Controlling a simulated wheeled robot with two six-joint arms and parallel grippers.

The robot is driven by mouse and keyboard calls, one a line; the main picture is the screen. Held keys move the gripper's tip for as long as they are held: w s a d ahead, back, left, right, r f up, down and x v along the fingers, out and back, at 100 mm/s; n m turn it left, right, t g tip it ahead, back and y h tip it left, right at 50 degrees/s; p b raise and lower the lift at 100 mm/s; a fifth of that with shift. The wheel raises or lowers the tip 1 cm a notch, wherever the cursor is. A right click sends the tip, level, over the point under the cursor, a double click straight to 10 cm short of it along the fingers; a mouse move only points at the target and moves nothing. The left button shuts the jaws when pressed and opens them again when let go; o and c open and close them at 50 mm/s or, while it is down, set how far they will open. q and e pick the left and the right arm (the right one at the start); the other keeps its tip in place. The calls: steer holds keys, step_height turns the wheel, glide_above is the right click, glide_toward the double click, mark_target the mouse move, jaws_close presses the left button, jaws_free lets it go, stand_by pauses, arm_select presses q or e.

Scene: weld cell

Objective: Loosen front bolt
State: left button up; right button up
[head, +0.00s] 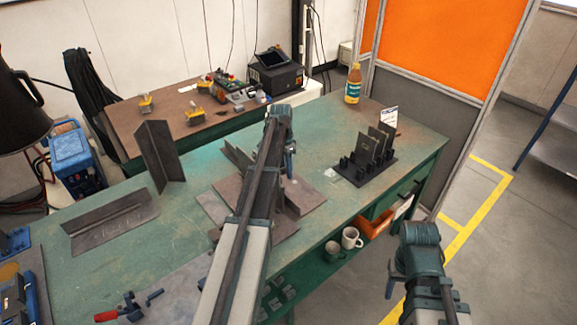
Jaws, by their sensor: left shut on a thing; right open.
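My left gripper (290,172) points down over the steel assembly on the green table. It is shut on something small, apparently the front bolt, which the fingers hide. The assembly has a flat base plate (308,196) with upright steel plates (238,158) on it. My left arm crosses in front of it and hides much of its middle. My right gripper (391,288) is open and empty, low at the right, beyond the table's front edge.
An angled steel piece (160,155) stands left of the assembly, and another (110,220) lies nearby. A black rack (362,172) with plates, a bottle (353,84) and red-handled clamps (106,315) are on the table. Mugs (350,238) sit below its right front edge.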

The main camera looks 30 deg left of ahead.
arm_select(q)
steer(key=shift+s+d+t+y, duration=0.25)
steer(key=shift+s+t+y, duration=0.15)
steer(key=shift+y, duration=0.6)
steer(key=y+b, duration=0.1)
steer(key=t+y, duration=0.1)
steer(key=shift+w+a+f+y+b, duration=0.15)
steer(key=shift+w+y+b, duration=0.1)
steer(key=shift+y+b, duration=0.15)
steer(key=shift+w+a+t+y+b, duration=0.1)
steer(key=shift+t+y+b, duration=0.9)
steer(key=shift+y+b, duration=1.25)
steer(key=o, duration=0.6)
steer(key=shift+o, duration=0.2)
steer(key=shift+r, duration=0.2)
